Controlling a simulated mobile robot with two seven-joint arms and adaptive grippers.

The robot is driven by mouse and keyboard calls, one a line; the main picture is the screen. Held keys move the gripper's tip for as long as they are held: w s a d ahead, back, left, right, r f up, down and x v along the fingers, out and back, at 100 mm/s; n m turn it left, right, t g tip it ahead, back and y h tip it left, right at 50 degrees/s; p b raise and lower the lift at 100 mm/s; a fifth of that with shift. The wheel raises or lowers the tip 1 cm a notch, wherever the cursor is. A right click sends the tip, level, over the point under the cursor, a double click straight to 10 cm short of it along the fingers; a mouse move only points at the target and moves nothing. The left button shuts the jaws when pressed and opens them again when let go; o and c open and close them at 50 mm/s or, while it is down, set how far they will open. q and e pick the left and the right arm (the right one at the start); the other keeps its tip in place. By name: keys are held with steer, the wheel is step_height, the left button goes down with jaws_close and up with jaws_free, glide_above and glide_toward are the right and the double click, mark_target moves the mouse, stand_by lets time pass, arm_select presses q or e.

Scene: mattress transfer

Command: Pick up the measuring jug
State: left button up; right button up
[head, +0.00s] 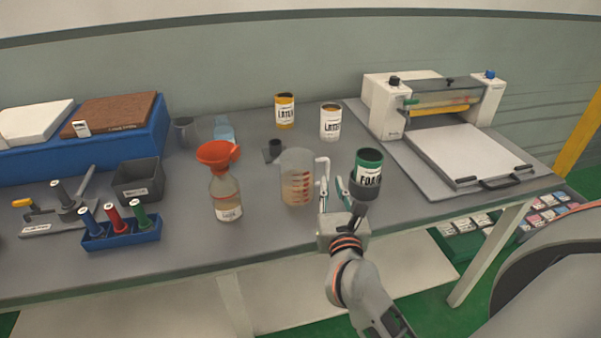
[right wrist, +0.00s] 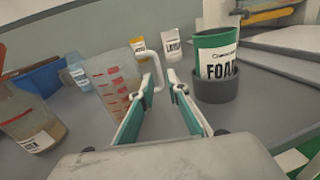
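The measuring jug (head: 297,180) is clear with red graduation marks and a pale handle on its right side. It stands upright on the grey table and also shows in the right wrist view (right wrist: 112,88). My right gripper (head: 332,182) is open, just right of the jug at its handle. In the right wrist view, its teal-lined fingers (right wrist: 162,82) point towards the handle (right wrist: 155,67), which shows near the left fingertip. I cannot tell whether the handle lies between the fingers. My left gripper is not in view.
A green FOAM can (head: 368,168) in a dark holder stands close right of my right gripper. A bottle with an orange funnel (head: 218,160) stands left of the jug. Two LATEX cans (head: 285,111) stand behind. A roller press (head: 440,115) fills the right side.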

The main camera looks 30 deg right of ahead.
mark_target(327, 169)
steer(key=shift+w+d+r, duration=0.2)
steer(key=shift+w+d, duration=0.05)
steer(key=shift+w, duration=0.45)
steer(key=shift+p+x, duration=0.4)
steer(key=shift+x, duration=2.35)
steer(key=shift+a, duration=0.1)
jaws_close()
